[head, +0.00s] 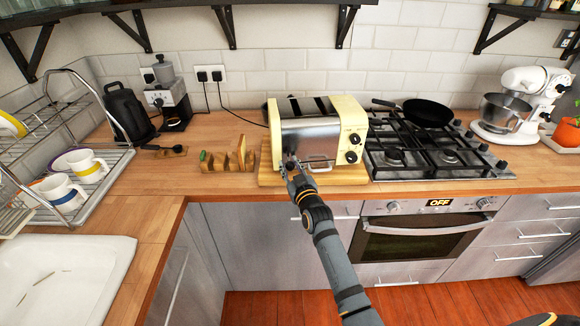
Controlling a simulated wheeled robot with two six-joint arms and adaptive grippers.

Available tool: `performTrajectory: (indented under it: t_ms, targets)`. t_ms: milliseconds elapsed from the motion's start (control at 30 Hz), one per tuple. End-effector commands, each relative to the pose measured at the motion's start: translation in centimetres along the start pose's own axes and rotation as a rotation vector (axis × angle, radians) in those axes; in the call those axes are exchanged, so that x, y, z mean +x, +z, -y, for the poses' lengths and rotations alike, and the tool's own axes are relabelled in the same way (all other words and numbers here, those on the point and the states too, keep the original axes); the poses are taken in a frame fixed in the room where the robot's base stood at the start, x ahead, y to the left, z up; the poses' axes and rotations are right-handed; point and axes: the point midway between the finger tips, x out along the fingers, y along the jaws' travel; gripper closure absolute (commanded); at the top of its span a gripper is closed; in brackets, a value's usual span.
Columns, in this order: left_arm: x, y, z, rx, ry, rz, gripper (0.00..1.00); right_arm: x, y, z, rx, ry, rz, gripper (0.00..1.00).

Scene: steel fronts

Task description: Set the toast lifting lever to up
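A cream and steel toaster (316,130) stands on a wooden board on the counter, with dark slots on top and dark knobs on its right end. My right gripper (291,166) is at the lower left of the toaster's steel front, close to it or touching; I cannot tell which. Its fingers are small and dark here, so whether they are open or shut is unclear. The lifting lever cannot be made out; the gripper may cover it. My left gripper is not in view.
The wooden board (268,178) sits near the counter's front edge. A gas hob (430,158) with a black pan (427,113) is close on the right. Clear counter (165,178) lies further left.

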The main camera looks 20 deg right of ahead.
Motion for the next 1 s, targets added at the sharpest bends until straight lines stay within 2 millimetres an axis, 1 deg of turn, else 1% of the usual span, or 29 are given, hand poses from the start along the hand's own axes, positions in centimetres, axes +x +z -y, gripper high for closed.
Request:
performTrajectory:
  t_ms: [33, 167, 200, 467, 567, 667, 1000]
  targets:
    - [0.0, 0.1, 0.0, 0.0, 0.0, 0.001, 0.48, 0.0, 0.0, 0.0, 0.0, 0.0, 0.0, 0.8]
    - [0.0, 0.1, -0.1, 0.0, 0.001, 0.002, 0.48, 0.0, 0.0, 0.0, 0.0, 0.0, 0.0, 0.98]
    - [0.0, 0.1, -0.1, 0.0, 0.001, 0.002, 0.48, 0.0, 0.0, 0.0, 0.0, 0.0, 0.0, 1.0]
    - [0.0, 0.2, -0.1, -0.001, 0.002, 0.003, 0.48, 0.0, 0.0, 0.0, 0.0, 0.0, 0.0, 1.0]
    - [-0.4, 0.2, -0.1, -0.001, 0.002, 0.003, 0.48, 0.0, -0.4, -0.1, 0.0, 0.0, 0.0, 1.0]
    - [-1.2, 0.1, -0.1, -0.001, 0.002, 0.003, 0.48, 0.0, -1.4, -0.3, 0.0, 0.0, 0.0, 1.0]
    - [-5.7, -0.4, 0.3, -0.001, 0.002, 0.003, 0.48, 0.0, -6.7, -1.3, -0.001, 0.0, 0.0, 1.0]
